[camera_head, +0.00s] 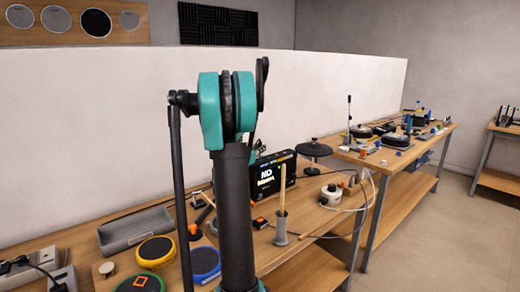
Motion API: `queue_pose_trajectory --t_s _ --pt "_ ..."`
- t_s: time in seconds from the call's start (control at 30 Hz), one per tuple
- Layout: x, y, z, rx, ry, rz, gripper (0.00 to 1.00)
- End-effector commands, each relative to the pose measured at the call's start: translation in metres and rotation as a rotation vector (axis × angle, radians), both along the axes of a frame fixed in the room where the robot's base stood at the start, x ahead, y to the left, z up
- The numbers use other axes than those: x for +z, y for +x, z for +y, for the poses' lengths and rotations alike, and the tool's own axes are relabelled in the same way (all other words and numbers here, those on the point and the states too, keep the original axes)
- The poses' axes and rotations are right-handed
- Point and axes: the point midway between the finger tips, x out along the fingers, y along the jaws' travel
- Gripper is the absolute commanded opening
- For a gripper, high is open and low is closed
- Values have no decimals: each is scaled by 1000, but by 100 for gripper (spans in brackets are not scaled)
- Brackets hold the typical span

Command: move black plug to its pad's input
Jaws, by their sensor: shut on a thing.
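Three round mesh pads lie on the near bench: one with a yellow rim (157,252), one with a blue rim (204,264), and a dark one with an orange square and green marking (140,285), cut by the bottom edge. My arm stands upright in front of the bench and covers part of it. My gripper cannot be made out. I cannot pick out the black plug for certain, nor the pads' inputs. A black module (275,174) with a lit screen stands behind the arm, to its right.
A grey tray (135,232) lies at the left and dark plugs or adapters (22,264) at the far left. A wooden stick stands in a grey holder (281,230). A white spool-like thing (331,195) and cable lie to the right. A white partition (90,130) rises behind.

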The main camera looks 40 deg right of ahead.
Motion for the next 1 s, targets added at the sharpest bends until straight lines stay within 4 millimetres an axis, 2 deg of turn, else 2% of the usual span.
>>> queue_pose_trajectory --t_s 1.0 --pt "-22 0 0 0 0 0 0"
